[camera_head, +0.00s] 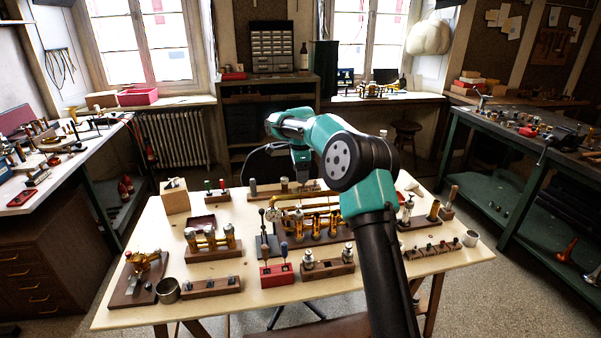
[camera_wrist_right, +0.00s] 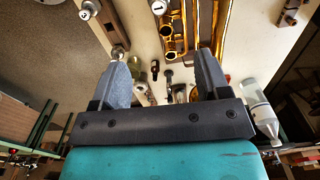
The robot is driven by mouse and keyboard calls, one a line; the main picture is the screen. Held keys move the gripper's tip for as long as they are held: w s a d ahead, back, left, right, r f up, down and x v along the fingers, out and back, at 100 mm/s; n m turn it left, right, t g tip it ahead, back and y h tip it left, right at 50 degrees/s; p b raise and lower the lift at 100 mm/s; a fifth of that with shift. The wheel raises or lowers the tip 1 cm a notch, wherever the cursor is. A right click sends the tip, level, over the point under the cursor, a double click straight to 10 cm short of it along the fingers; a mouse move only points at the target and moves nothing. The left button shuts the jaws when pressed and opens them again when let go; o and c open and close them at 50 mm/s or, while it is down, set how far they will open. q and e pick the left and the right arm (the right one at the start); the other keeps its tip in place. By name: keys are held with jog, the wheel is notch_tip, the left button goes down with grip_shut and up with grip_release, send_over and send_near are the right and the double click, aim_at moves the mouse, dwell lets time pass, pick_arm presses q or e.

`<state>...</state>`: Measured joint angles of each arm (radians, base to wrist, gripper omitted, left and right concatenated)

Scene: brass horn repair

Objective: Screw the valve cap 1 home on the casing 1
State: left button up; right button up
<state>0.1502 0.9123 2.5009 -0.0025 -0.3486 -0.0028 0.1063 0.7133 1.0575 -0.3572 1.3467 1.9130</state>
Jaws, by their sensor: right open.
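A brass horn valve block with several upright casings (camera_head: 317,223) stands on a dark wooden base in the middle of the table. I cannot tell which casing is casing 1. My right gripper (camera_head: 304,174) points down behind and above the block, partly hidden by its own arm. In the right wrist view the right gripper (camera_wrist_right: 164,75) is open, with nothing between its fingers. Brass tubes and casings (camera_wrist_right: 172,35) lie beyond the fingertips there. Valve cap 1 cannot be singled out. My left gripper is not in view.
A brass valve set (camera_head: 210,238) on a wooden stand is at left, with a metal cup (camera_head: 168,290) in front. A red block (camera_head: 277,274) holding tools and a wooden rack (camera_head: 328,268) are at the front. A clear bottle (camera_wrist_right: 259,111) shows beside the right finger.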

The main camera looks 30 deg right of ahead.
aim_at(301, 212)
jog(key=shift+f, duration=0.1)
notch_tip(301, 212, down, 17)
jog(key=shift+f, duration=0.15)
dwell(0.9)
jog(key=c, duration=1.1)
jog(key=shift+m, duration=2.6)
jog(key=m, duration=0.5)
jog(key=shift+s, duration=0.15)
